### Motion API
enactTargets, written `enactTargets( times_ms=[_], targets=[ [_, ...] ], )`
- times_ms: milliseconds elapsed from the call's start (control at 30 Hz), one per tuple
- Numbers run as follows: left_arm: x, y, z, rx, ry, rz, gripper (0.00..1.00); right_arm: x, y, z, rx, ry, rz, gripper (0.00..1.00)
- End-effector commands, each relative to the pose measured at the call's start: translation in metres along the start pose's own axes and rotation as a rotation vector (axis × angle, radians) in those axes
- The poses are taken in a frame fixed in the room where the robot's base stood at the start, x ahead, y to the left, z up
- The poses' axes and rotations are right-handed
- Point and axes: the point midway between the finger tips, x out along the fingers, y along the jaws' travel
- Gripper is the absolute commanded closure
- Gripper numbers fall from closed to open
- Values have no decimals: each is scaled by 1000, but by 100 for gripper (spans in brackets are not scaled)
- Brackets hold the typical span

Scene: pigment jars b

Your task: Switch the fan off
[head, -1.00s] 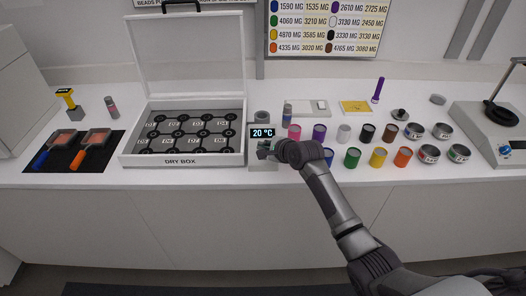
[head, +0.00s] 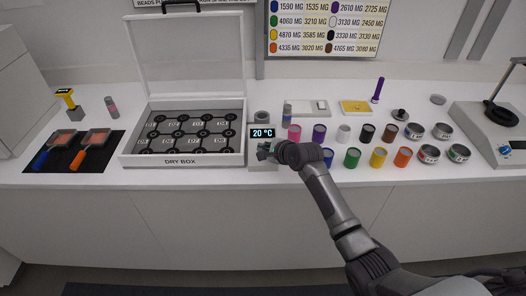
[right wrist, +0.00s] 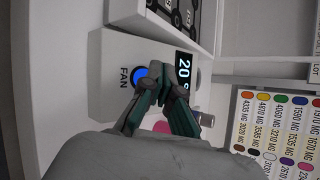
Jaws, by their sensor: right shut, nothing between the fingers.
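The fan control unit (head: 262,165) is a pale box at the right end of the dry box (head: 183,162). Its dark display (head: 262,132) reads 20 °C. In the right wrist view the unit (right wrist: 113,60) carries the word FAN beside a round blue button (right wrist: 139,77) that looks lit. My right gripper (head: 265,152) is shut and empty over the unit. In the right wrist view its fingertips (right wrist: 162,80) are right by the button and overlap its edge. I cannot tell whether they touch it. My left gripper is not in view.
Several coloured pigment jars (head: 352,157) stand close to the right of my arm. A small bottle (head: 287,115) and a grey cup (head: 262,116) stand behind the unit. The dry box lid (head: 188,55) is raised.

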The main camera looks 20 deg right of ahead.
Motion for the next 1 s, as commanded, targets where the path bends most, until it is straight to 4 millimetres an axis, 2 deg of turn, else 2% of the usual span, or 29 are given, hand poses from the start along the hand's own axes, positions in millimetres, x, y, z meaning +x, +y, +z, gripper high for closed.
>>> enactTargets(
  times_ms=[1000],
  targets=[
    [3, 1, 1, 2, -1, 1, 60, 6, 4, -5, 0, 0, -1, 100]
  ],
)
